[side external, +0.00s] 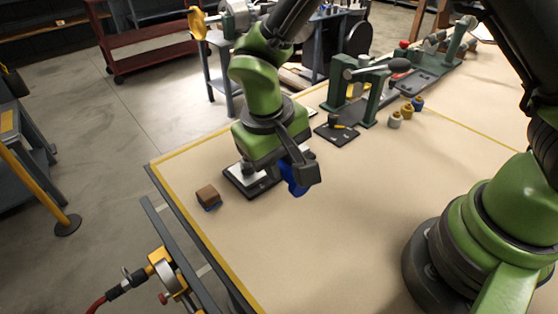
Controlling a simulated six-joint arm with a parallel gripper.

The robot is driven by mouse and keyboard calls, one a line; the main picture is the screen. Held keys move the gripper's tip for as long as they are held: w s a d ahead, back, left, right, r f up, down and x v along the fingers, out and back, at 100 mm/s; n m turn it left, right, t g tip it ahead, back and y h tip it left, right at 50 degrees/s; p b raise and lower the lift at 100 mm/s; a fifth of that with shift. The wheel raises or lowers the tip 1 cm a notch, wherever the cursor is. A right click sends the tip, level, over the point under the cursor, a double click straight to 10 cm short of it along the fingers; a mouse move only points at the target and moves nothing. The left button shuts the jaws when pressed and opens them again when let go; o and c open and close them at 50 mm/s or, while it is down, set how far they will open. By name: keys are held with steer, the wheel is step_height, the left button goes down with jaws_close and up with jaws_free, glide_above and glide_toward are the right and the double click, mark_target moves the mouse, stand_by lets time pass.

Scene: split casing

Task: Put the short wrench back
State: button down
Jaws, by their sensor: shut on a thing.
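My gripper (300,172) is in the middle of the side external view, low over the table and pointing down. Its jaws are shut on a blue piece (291,180) that shows beside and below the dark fingers. The fingers and arm hide much of this piece, so I cannot tell whether it is the short wrench. Just left of and behind the gripper, a dark base plate (237,181) with a light metal part on it lies on the table, partly hidden by my wrist. I cannot make out a separate short wrench elsewhere.
A brown block (207,194) with a blue underside sits near the table's left edge. A small dark plate (337,138) with an upright part, a green press frame (354,92) and several small knobs (405,110) stand behind to the right. The front middle of the table (310,250) is clear.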

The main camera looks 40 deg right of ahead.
mark_target(295, 199)
steer(key=shift+d+f+m, duration=0.2)
steer(key=shift+d+m, duration=0.05)
steer(key=shift+m, duration=0.45)
steer(key=d+f+m, duration=0.1)
steer(key=m, duration=0.4)
steer(key=d+f+m+g+y, duration=0.1)
steer(key=m, duration=0.4)
steer(key=w+d+f+m+g+y, duration=0.1)
steer(key=d+m, duration=0.1)
steer(key=m, duration=0.3)
steer(key=shift+f, duration=0.1)
steer(key=shift+f+m, duration=0.3)
steer(key=shift+f, duration=2.8)
steer(key=shift+f, duration=0.25)
steer(key=c, duration=0.9)
jaws_free()
